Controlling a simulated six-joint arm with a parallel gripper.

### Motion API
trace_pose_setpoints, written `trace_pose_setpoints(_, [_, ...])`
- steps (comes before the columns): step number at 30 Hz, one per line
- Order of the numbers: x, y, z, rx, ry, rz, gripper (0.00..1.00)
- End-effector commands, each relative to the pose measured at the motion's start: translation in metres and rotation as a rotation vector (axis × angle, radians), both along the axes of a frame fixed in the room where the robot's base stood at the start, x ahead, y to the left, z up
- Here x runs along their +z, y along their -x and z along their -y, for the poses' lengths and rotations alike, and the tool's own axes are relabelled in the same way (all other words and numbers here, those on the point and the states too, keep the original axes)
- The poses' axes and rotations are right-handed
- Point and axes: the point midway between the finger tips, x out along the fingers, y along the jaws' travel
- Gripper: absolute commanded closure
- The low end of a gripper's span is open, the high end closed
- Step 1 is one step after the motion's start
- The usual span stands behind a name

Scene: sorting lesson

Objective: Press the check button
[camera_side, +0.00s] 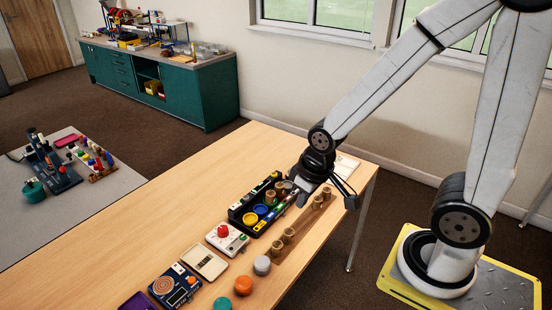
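A red dome button (223,230) sits on a white box (229,243) near the middle of the wooden table; it looks like the check button, though no label can be read. My gripper (302,198) hangs to the right of and farther back than the box, over the right end of a black sorting tray (236,218). It is clearly apart from the red button. Its fingers are dark and small here, so I cannot tell whether they are open or shut, and nothing held is visible.
A wooden block with round pegs (287,236) lies along the tray's front. A grey cylinder (262,265), an orange disc (243,285), a beige case (204,261) and a blue device (175,286) stand near the white box. The table's left part (150,220) is clear.

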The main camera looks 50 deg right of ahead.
Motion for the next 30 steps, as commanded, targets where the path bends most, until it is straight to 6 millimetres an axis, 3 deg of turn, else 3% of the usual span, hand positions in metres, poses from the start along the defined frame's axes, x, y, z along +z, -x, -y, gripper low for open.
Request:
trace_pose_setpoints(14, [0.000,-0.011,0.005,0.007,0.010,0.016,1.00])
trace_pose_setpoints(20, [-0.002,-0.041,0.019,0.029,0.039,0.055,1.00])
trace_pose_setpoints(30, [-0.012,-0.116,0.065,0.097,0.124,0.161,1.00])
